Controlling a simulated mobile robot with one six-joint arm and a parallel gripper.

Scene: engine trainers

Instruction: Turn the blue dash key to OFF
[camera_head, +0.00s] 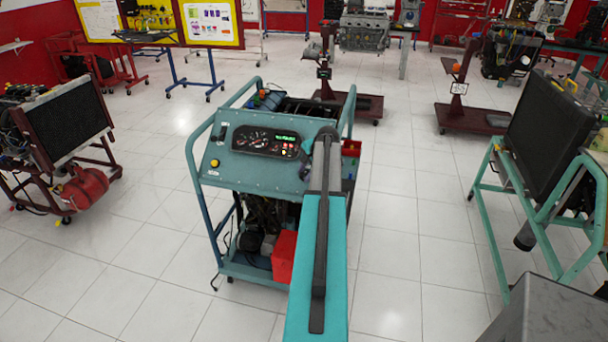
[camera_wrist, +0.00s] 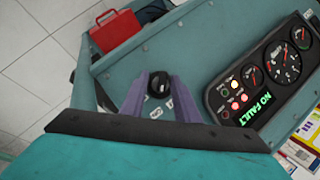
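The dash key is a small black round knob (camera_wrist: 159,84) on the teal dash panel (camera_wrist: 195,45) in the wrist view. I cannot tell how far above the panel the fingertips are. In the head view my arm reaches over the right side of the teal trainer's dash panel (camera_head: 225,178) and hides the key.
A black gauge cluster (camera_wrist: 268,72) with lit lamps and a green "NO FAULT" display lies right of the key. A red box (camera_wrist: 115,29) is beyond the panel edge. Other trainers stand left, with a radiator (camera_head: 68,122), and right, with a dark panel (camera_head: 545,128). Tiled floor lies between.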

